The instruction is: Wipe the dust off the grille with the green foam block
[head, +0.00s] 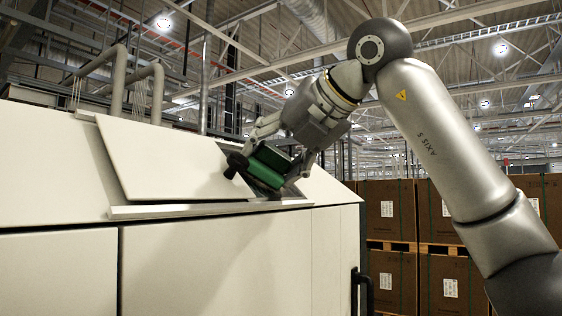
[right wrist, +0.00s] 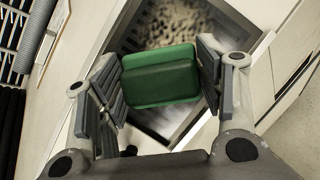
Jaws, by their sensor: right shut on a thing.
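My right gripper (head: 274,166) is shut on the green foam block (head: 264,176), just above the sloping top of the white cabinet. In the right wrist view, the block (right wrist: 160,78) sits between the two finger pads of the gripper (right wrist: 162,82). Behind it is the framed opening with the grille, where a mottled grey-brown dusty patch (right wrist: 185,22) shows at the top. The block hides the middle of the grille, and I cannot tell whether it touches it. My left gripper is not in view.
A white panel (head: 165,160) with a black knob (head: 236,165) lies sloped on the cabinet (head: 220,260), left of my gripper. A black handle (head: 362,291) sticks out at the cabinet's right side. Stacked brown boxes (head: 388,215) stand behind.

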